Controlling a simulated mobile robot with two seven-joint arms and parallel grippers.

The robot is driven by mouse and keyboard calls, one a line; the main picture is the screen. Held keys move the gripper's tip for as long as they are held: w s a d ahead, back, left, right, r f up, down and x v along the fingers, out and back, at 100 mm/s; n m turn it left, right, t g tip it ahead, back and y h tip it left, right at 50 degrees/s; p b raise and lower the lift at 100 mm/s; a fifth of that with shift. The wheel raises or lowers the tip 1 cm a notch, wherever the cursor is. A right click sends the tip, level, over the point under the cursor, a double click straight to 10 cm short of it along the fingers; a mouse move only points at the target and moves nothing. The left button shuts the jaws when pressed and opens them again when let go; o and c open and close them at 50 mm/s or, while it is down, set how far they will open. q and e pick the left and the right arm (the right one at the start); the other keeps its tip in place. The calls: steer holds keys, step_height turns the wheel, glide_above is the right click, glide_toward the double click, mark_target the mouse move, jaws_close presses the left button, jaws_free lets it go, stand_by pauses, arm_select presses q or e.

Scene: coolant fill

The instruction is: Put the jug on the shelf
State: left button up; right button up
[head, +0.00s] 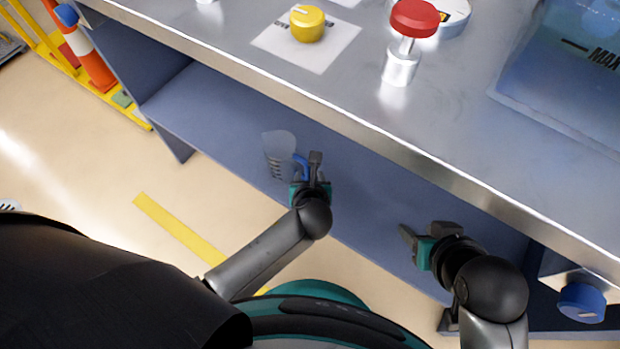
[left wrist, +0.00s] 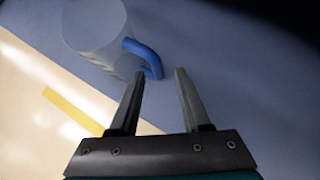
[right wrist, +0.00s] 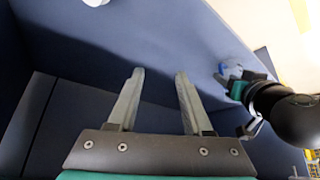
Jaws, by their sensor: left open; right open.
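The jug (head: 278,152) is translucent grey with a blue handle and dark markings. It stands on the blue-grey shelf (head: 225,105) under the counter, near the shelf's front edge. In the left wrist view the jug (left wrist: 92,28) is at upper left, its blue handle (left wrist: 147,55) pointing toward the fingers. My left gripper (head: 313,165) is open just right of the handle; in its wrist view the fingers (left wrist: 158,85) are apart with the handle just beyond the left fingertip. My right gripper (head: 420,232) is open and empty at the shelf's right part, away from the jug.
The steel counter (head: 300,90) overhangs the shelf. On it are a yellow knob (head: 307,23), a red-topped metal fitting (head: 413,18) and a blue translucent tank (head: 570,80). A blue knob (head: 582,302) is at lower right. An orange-white cone (head: 88,55) stands at upper left.

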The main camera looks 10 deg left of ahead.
arm_select(q)
steer(key=shift+p+v, duration=0.6)
steer(key=shift+v, duration=0.5)
steer(key=s+a+r+n+g+h, duration=0.1)
steer(key=s+n, duration=0.3)
steer(key=n, duration=0.6)
steer(key=s+a+r+n+g+h+p, duration=0.1)
steer(key=s+a+r+n+g, duration=0.1)
steer(key=n, duration=0.9)
steer(key=s+a+r+n+g, duration=0.1)
steer(key=s+a+r+n, duration=0.2)
steer(key=s+n, duration=0.3)
steer(key=a+n, duration=0.1)
steer(key=n, duration=0.3)
steer(key=shift+r+g+h, duration=0.3)
steer(key=shift+r+h, duration=0.05)
steer(key=shift+h, duration=0.05)
arm_select(e)
steer(key=f, duration=0.1)
steer(key=s+d+f+g, duration=0.1)
steer(key=s+d+f+g+h, duration=0.1)
steer(key=shift+f, duration=0.25)
arm_select(q)
steer(key=p, duration=0.3)
steer(key=shift+s+d, duration=0.1)
